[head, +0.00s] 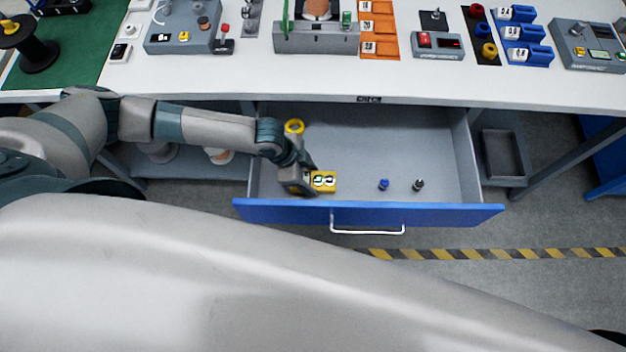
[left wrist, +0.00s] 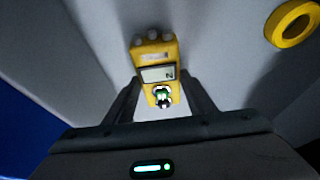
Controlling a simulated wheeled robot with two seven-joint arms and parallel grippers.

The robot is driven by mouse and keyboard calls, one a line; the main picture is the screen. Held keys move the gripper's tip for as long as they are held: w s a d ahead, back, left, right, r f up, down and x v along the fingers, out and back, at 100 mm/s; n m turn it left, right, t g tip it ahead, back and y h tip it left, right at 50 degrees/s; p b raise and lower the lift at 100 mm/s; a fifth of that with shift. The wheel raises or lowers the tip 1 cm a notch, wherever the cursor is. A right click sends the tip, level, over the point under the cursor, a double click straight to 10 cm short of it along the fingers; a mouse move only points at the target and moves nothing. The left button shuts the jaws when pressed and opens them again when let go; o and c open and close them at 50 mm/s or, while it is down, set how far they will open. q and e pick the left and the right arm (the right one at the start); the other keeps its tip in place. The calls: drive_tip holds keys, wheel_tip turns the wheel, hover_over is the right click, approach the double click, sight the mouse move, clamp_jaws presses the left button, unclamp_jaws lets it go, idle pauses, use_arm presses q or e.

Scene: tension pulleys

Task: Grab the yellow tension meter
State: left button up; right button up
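The yellow tension meter (head: 323,181) lies in the open blue-fronted drawer (head: 400,213), near its front left. In the left wrist view the meter (left wrist: 157,60) shows its small display, a round dial and several grey knobs at its far end. My left gripper (head: 306,186) is down in the drawer at the meter's left side. In the left wrist view its two fingers (left wrist: 161,106) stand apart, with the meter's near end between them. A gap shows beside the meter, so the fingers do not look closed on it. My right gripper is not in view.
A yellow ring (head: 294,127) lies farther back in the drawer; it also shows in the left wrist view (left wrist: 292,24). A small blue part (head: 383,184) and a dark part (head: 418,185) stand to the right. The workbench (head: 310,84) overhangs the drawer's back.

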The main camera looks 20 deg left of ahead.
sight(311, 180)
use_arm(q)
drive_tip(key=c, duration=0.7)
drive_tip(key=shift+c, duration=0.2)
wheel_tip(311, 180, up, 10)
drive_tip(key=b, duration=0.2)
drive_tip(key=shift+w, duration=0.1)
